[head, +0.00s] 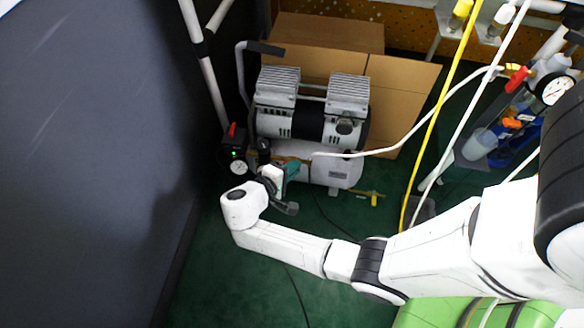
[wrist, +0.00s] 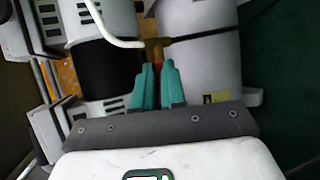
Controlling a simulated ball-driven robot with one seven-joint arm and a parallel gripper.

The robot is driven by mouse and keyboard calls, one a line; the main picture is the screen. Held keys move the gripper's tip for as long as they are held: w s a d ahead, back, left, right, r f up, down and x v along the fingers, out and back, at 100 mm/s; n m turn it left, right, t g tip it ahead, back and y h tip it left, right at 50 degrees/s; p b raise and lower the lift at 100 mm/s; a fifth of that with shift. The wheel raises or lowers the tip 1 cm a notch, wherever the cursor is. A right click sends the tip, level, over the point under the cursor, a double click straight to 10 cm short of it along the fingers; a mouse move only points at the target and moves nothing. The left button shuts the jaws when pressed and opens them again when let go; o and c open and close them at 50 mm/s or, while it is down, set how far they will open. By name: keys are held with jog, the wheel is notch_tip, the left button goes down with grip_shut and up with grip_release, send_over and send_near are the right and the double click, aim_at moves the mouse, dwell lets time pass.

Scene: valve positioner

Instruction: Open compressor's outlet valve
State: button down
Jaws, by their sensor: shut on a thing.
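The compressor (head: 312,118) stands on the green floor, with two grey ribbed heads above a white tank. In the wrist view its white tank (wrist: 198,50) lies just beyond my fingers. A brass outlet valve fitting (wrist: 156,50) with a white hose joined to it sits at my fingertips. My gripper (wrist: 157,72), with teal fingers, is shut on the valve's handle, of which only a little reddish part shows between the fingers. In the head view my gripper (head: 292,168) is at the front of the tank. The handle's angle is hidden by the fingers.
A pressure gauge box (head: 236,158) with a red lever stands left of my gripper. A dark wall panel (head: 95,150) is close on the left. Cardboard boxes (head: 400,95) stand behind. The white hose (head: 400,145) and a yellow hose (head: 437,110) cross on the right.

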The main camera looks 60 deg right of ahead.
jog(key=c, duration=1.2)
grip_release()
jog(key=p+v, duration=0.3)
jog(key=v, duration=0.8)
jog(key=shift+f, duration=0.1)
